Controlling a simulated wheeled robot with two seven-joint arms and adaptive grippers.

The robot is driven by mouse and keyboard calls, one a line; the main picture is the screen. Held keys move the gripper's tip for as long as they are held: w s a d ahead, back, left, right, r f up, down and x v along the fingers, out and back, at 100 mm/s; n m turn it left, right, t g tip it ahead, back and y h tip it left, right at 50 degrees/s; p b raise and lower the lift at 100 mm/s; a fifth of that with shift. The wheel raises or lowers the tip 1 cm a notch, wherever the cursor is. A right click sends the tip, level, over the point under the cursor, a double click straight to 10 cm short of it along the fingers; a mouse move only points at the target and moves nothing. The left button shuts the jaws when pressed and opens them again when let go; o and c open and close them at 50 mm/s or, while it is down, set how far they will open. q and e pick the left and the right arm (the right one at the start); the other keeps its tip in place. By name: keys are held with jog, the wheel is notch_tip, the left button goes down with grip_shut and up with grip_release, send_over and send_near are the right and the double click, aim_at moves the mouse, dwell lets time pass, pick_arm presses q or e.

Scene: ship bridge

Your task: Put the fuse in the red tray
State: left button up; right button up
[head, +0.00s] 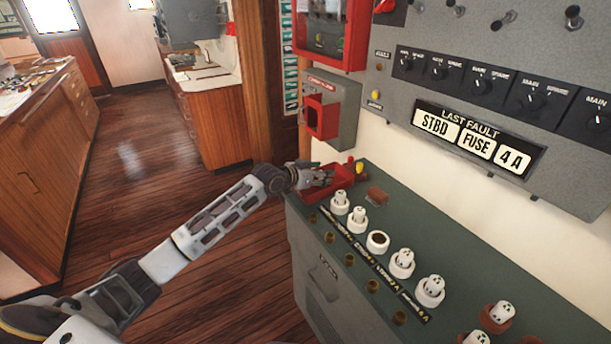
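The red tray (343,187) sits at the far end of the green cabinet top (432,232). My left gripper (322,178) is over the tray's left side, and its fingers partly hide the tray. It is too small in view to tell whether it is open or shut, or whether it holds anything. White fuses stand in round holders along the cabinet top, such as the fuse (340,198) nearest the tray. One white holder (377,241) has a dark, empty socket. A small yellow piece (360,168) shows at the tray's right end. My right gripper is out of view.
A grey panel with knobs and a sign (475,140) reading "LAST FAULT STBD FUSE 4A" rises behind the cabinet. A red and grey wall box (330,112) hangs above the tray. A small brown-red block (377,195) lies right of the tray. Wooden floor is clear at left.

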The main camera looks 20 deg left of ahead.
pick_arm(q)
jog(key=shift+s+a+r, duration=0.2)
jog(key=shift+s+a, duration=0.1)
jog(key=shift+s, duration=0.15)
jog(key=v, duration=0.7)
jog(key=shift+s+a+r, duration=0.25)
jog(key=shift+s+a, duration=0.05)
jog(key=shift+s, duration=0.25)
jog(key=shift+v, duration=1.15)
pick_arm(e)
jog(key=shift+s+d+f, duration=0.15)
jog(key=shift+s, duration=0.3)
pick_arm(q)
jog(key=shift+d+r, duration=0.1)
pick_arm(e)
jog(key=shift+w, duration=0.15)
